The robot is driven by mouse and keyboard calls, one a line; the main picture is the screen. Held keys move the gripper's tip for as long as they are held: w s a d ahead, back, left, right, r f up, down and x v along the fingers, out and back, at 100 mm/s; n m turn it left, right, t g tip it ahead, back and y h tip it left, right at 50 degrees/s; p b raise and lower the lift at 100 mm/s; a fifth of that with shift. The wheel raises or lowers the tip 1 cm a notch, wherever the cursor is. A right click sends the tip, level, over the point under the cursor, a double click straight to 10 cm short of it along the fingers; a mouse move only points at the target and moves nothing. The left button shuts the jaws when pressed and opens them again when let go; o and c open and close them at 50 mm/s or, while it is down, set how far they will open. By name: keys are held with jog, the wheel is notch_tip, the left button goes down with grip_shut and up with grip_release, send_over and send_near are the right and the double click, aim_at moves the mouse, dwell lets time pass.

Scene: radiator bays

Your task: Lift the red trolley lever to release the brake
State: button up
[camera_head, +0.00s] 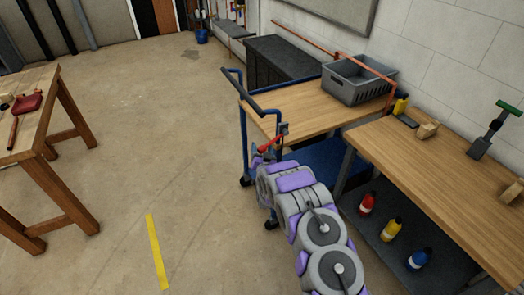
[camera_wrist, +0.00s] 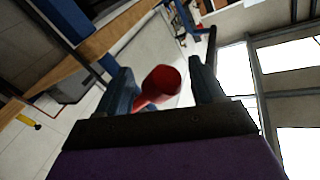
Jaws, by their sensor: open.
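The red lever (camera_head: 270,142) is on the near left corner post of the blue trolley (camera_head: 244,135), which has a wooden top. In the wrist view the lever's rounded red end (camera_wrist: 161,82) shows between the two fingers of my gripper (camera_wrist: 168,88). The fingers are apart, with a visible gap on the lever's right side. I cannot tell whether the left finger touches it. In the head view my arm reaches up to the lever, and my fingertips are hard to make out there.
A grey crate (camera_head: 352,82) stands on the trolley top. A wooden workbench (camera_head: 445,165) is close on the right, with several bottles on its lower shelf. Another wooden table (camera_head: 38,82) stands at the left. The floor between, with a yellow stripe (camera_head: 156,252), is clear.

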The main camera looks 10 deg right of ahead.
jog(key=shift+a, duration=0.1)
jog(key=c, duration=0.4)
grip_shut()
jog(key=shift+r, duration=0.1)
jog(key=shift+s+a+r+m+p, duration=0.15)
jog(key=shift+r+m+p, duration=0.35)
jog(key=shift+r+p, duration=0.55)
jog(key=r+m+p, duration=0.1)
jog(key=r+p, duration=0.1)
jog(key=r+m+g+p, duration=0.1)
jog(key=r+m+p, duration=0.1)
jog(key=p, duration=0.1)
jog(key=r+m+g+y+p, duration=0.1)
jog(key=r+p, duration=0.1)
jog(key=p, duration=0.1)
jog(key=shift+a+m, duration=0.25)
jog(key=shift+m, duration=0.15)
jog(key=shift+d+r+m+g+y+p, duration=0.2)
jog(key=shift+r+m+p, duration=0.2)
jog(key=shift+p, duration=0.2)
jog(key=shift+d+r+m+g+y+p, duration=0.1)
jog(key=shift+r+m+g+p, duration=0.15)
jog(key=shift+r+p, duration=0.3)
jog(key=shift+w+d+r+m+p, duration=0.2)
jog(key=shift+r+m+p, duration=0.3)
jog(key=shift+p, duration=0.2)
